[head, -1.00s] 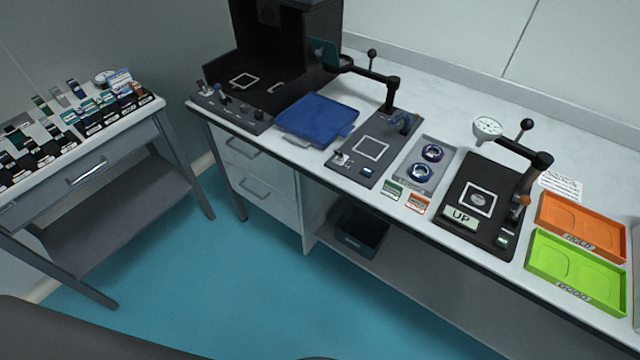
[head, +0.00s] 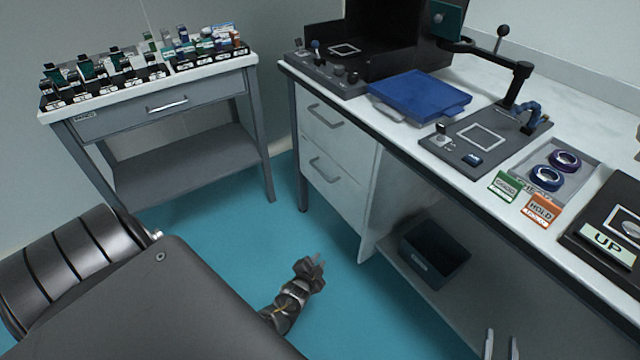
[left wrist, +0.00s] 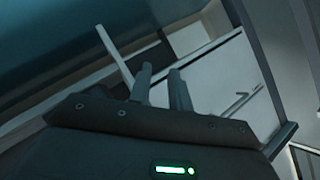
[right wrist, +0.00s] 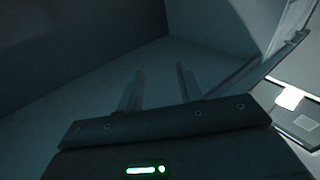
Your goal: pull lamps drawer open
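A grey side table (head: 118,93) stands at the left in the head view. Its wide grey drawer (head: 125,117) is shut, with a silver bar handle (head: 167,104) and a small label at its left end, too small to read surely. My left gripper (head: 319,262) is low over the blue floor, in front of the white cabinet, well right of that drawer; its two fingers are apart and empty in the left wrist view (left wrist: 160,78). My right gripper (head: 500,342) is at the bottom right edge, with fingers apart and empty, also in the right wrist view (right wrist: 160,80).
A white cabinet with two shut drawers, upper (head: 325,128) and lower (head: 323,175), is under the long bench (head: 400,150). A dark bin (head: 435,255) sits on the bench's lower shelf. Small boxed items crowd the side table's top. Blue floor (head: 215,230) is clear between them.

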